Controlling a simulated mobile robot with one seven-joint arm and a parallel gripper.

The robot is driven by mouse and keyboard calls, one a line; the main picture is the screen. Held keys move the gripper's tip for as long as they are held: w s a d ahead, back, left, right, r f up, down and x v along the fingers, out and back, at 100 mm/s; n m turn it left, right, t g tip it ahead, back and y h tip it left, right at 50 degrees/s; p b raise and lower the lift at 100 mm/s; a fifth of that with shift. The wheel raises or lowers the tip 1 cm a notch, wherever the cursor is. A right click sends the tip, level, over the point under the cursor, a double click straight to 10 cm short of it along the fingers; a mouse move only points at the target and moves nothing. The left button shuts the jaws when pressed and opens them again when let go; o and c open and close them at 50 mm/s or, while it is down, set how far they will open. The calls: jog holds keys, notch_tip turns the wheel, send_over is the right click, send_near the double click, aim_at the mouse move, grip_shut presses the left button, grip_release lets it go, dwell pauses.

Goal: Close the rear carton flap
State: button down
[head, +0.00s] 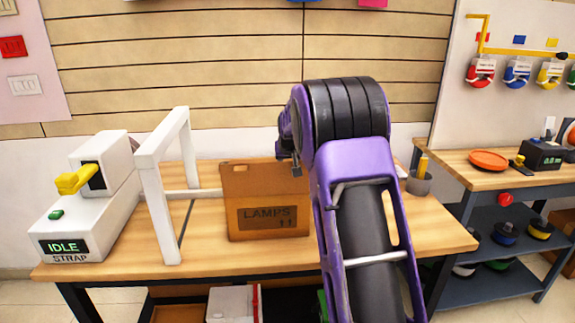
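The brown carton (267,228), marked LAMPS 11, stands upright on the wooden workbench. Its front side faces me, and a brown panel with a small notch rises at its top. I cannot tell the rear flap apart from the rest; the carton's right side and part of its top are behind my purple and black arm. My gripper (296,168) shows only as a dark tip at the upper right of the carton, mostly hidden by my arm. I cannot see whether it touches the carton or whether its fingers are apart.
On the workbench (120,264), a white frame (152,205) and a white strapping machine (70,225) reading IDLE stand left of the carton. A grey cup (419,184) stands at the right. The bench front right of the carton is partly clear. A second bench (500,178) is further right.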

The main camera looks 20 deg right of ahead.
jog(key=shift+s+d+f, duration=0.1)
jog(key=shift+s+f, duration=0.1)
jog(key=shift+f, duration=0.2)
jog(key=shift+c, duration=2.2)
grip_release()
jog(key=shift+r, duration=0.1)
jog(key=shift+w+r, duration=0.1)
jog(key=p+v, duration=0.1)
jog(key=v, duration=1.6)
jog(key=shift+r, duration=0.2)
